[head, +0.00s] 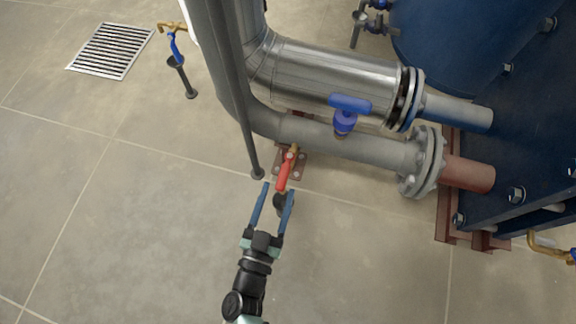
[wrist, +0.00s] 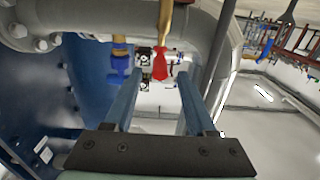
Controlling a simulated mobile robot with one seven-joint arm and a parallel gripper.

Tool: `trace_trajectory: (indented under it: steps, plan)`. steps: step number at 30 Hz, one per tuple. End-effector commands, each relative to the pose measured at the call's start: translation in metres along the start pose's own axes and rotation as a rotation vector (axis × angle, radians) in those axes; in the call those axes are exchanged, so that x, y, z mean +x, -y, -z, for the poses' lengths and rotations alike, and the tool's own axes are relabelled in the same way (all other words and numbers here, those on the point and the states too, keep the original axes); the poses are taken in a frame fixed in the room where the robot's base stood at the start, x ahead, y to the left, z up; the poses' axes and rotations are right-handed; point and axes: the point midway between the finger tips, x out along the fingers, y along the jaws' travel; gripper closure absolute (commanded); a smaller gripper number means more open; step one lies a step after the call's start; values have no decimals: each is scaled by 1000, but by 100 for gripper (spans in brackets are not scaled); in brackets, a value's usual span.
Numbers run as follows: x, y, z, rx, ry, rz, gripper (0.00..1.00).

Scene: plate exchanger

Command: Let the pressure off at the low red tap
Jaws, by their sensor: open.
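The low red tap (head: 284,171) has a red lever on a small brass body, under the lower grey pipe near the floor. In the wrist view its red lever (wrist: 160,66) hangs below a brass stem, ahead of my fingers and between their lines. My gripper (head: 277,187) is open, its two blue fingers pointing at the tap. In the head view the fingertips lie either side of the lever's lower end. I cannot tell whether either finger touches the lever.
A thin grey post (head: 243,110) stands just left of the tap. A blue-handled valve (head: 347,104) sits on the lower pipe (head: 360,147) to the right. A large blue exchanger (head: 480,60) is at the right. A floor drain (head: 110,50) lies far left.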

Motion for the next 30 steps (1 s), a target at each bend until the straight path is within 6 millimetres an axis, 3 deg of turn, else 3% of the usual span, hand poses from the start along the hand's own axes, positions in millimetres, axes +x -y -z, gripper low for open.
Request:
trace_trajectory:
  steps: [6,12,24,30]
  plan:
    - [45,1,-4,2,-3,1,44]
    - [70,1,-2,2,-1,1,44]
    - [77,0,0,-1,0,1,44]
    - [76,0,0,-1,0,1,80]
